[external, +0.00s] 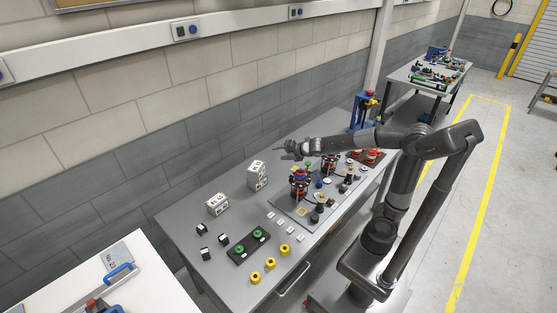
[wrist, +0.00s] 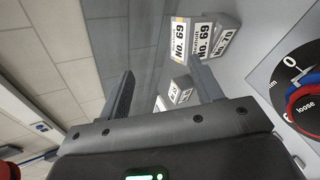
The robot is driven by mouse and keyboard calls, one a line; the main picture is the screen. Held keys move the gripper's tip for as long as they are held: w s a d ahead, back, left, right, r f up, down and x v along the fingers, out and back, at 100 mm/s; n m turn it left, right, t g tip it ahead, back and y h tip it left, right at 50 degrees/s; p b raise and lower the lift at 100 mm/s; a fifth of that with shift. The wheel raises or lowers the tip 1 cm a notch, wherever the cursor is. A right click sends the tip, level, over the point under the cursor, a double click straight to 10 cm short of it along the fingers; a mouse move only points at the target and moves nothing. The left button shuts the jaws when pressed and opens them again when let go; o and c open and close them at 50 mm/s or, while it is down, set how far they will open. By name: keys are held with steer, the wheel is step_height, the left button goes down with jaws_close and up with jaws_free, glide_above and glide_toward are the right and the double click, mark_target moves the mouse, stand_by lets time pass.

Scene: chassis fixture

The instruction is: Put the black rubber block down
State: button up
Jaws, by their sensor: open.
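My gripper (external: 282,149) is held in the air above the far side of the grey table, near the wall. In the wrist view its two fingers (wrist: 162,70) are wide apart with nothing between them. I cannot tell whether either is the black rubber block. Small pale-faced blocks (wrist: 180,95) also show beyond the fingers in the wrist view.
White labelled boxes (external: 257,175) (external: 217,204) stand under and left of my gripper. A black strip with green parts (external: 249,246) and several yellow parts (external: 285,250) lie in front. A fixture plate (external: 286,211) with red and black stacks fills the table's middle.

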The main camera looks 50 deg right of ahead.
steer(key=s+d+m+g+h, duration=0.3)
steer(key=s+d+m+h, duration=0.1)
steer(key=s+d+m, duration=0.9)
steer(key=s+a+f+m+g+y, duration=0.1)
steer(key=s+f+m+g, duration=0.2)
steer(key=s+m, duration=0.8)
steer(key=s, duration=0.5)
steer(key=shift+s+a+f, duration=0.2)
steer(key=shift+s+f, duration=0.15)
steer(key=shift+w, duration=0.1)
